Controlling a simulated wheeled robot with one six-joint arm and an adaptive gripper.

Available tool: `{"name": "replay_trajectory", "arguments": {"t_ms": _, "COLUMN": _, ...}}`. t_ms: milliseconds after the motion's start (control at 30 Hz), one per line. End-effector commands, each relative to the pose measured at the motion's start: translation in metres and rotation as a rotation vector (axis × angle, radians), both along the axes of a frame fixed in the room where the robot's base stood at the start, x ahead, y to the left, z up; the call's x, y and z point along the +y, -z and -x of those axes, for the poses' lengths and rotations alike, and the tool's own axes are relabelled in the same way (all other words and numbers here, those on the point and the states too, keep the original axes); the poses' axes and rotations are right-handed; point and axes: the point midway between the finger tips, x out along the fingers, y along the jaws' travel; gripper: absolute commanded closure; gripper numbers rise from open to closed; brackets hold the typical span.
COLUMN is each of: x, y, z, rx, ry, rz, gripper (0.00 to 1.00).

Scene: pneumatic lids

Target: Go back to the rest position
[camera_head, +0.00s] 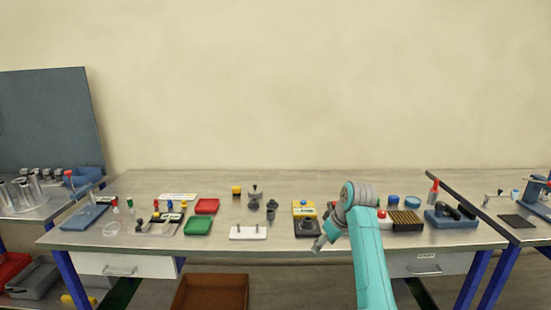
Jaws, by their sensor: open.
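My gripper (318,245) is at the end of my teal arm, above the front edge of the metal workbench (280,182), right of the bench's middle. It points down and to the left, and I see nothing held in it. Its fingers are small in this view. A yellow and black device (305,210) stands just behind it and to the left. My arm hides part of the bench behind it.
A white plate with two pins (248,234), a green tray (198,226) and a red tray (207,206) lie to the left. A brown block (407,226) and a blue holder (450,220) stand to the right. A brown bin (210,293) is below the front edge.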

Motion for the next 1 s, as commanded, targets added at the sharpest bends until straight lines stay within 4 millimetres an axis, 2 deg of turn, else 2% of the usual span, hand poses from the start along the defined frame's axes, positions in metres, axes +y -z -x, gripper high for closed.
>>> {"name": "replay_trajectory", "arguments": {"t_ms": 33, "x": 0.000, "y": 0.013, "z": 0.003, "rx": -0.003, "ry": 0.009, "rz": -0.002, "gripper": 0.38}}
{"name": "replay_trajectory", "arguments": {"t_ms": 167, "x": 0.000, "y": 0.046, "z": 0.010, "rx": -0.023, "ry": 0.038, "rz": -0.008, "gripper": 0.38}}
{"name": "replay_trajectory", "arguments": {"t_ms": 267, "x": 0.000, "y": 0.080, "z": 0.021, "rx": -0.044, "ry": 0.070, "rz": -0.015, "gripper": 0.38}}
{"name": "replay_trajectory", "arguments": {"t_ms": 467, "x": -0.003, "y": 0.156, "z": 0.054, "rx": -0.102, "ry": 0.144, "rz": -0.030, "gripper": 0.38}}
{"name": "replay_trajectory", "arguments": {"t_ms": 700, "x": -0.006, "y": 0.230, "z": 0.109, "rx": -0.176, "ry": 0.229, "rz": -0.049, "gripper": 0.38}}
{"name": "replay_trajectory", "arguments": {"t_ms": 867, "x": -0.009, "y": 0.270, "z": 0.152, "rx": -0.225, "ry": 0.282, "rz": -0.061, "gripper": 0.38}}
{"name": "replay_trajectory", "arguments": {"t_ms": 1000, "x": -0.012, "y": 0.297, "z": 0.194, "rx": -0.269, "ry": 0.324, "rz": -0.072, "gripper": 0.38}}
